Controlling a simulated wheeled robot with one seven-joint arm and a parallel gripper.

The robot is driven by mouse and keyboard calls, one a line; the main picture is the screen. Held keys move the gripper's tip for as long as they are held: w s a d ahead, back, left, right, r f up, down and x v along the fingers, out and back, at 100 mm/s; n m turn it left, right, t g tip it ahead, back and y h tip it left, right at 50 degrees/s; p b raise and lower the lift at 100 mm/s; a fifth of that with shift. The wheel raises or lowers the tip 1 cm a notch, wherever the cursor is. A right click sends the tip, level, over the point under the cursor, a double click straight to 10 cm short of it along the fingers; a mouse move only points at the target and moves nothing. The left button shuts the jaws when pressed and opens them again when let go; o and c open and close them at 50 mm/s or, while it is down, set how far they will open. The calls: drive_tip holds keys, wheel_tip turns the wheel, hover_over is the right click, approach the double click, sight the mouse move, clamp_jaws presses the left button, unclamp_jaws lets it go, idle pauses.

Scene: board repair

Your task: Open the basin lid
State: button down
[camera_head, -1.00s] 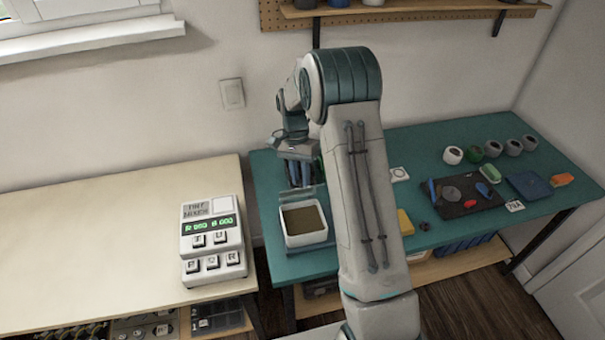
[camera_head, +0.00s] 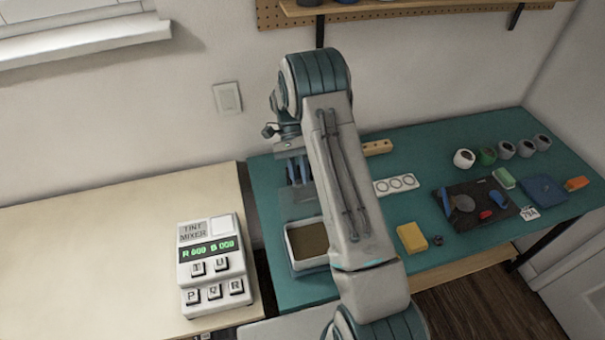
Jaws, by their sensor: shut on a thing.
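The basin (camera_head: 290,250) is a white-rimmed box with brown contents, near the left front of the teal bench; my arm hides its right side. Its top is uncovered over the part that shows. A see-through grey panel, seemingly the basin lid (camera_head: 298,204), stands raised at the basin's back edge. My gripper (camera_head: 299,182) points down behind the basin, its blue fingers at the upper edge of this panel, shut on it. The exact contact is small and partly hidden.
A tint mixer (camera_head: 212,262) stands on the pale table at left. On the teal bench are a yellow block (camera_head: 411,238), a white tray with round wells (camera_head: 396,185), a dark mat (camera_head: 470,222) with small tools, and several cups (camera_head: 464,158) at the back.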

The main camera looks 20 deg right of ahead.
drive_tip(key=shift+s+a+f, duration=0.1)
drive_tip(key=shift+a+f, duration=0.35)
drive_tip(key=shift+f, duration=0.25)
drive_tip(key=c, duration=1.7)
unclamp_jaws()
drive_tip(key=o, duration=0.5)
drive_tip(key=shift+a, duration=0.15)
drive_tip(key=shift+d, duration=0.2)
drive_tip(key=shift+d, duration=0.1)
